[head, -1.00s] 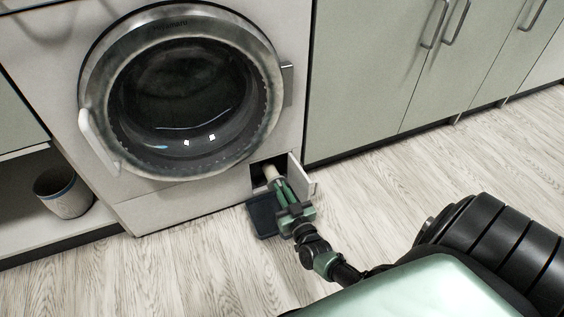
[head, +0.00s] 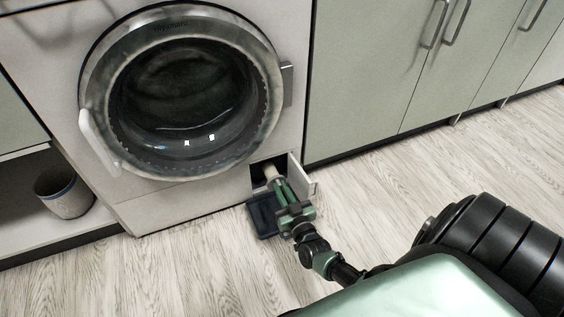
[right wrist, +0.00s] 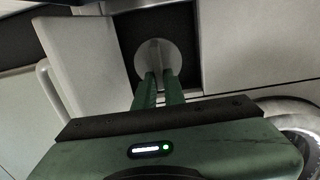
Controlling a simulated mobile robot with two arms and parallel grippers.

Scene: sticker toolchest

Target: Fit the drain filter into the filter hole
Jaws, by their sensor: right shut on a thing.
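The drain filter (head: 270,173) is a pale round piece at the tip of my right gripper (head: 277,187). It also shows in the right wrist view (right wrist: 156,58) as a light disc with a raised middle grip. My right gripper is shut on that grip. The filter is at the dark square opening (head: 258,178) low on the washing machine's front. The filter hole itself is hidden behind the filter and inside the dark opening, so how deep the filter sits cannot be told. My left gripper is not in view.
The opening's small flap (head: 301,174) stands open at its right side. A dark tray (head: 262,217) lies on the floor below. The washing machine door (head: 183,95) is above. A grey bin (head: 63,192) stands at the left.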

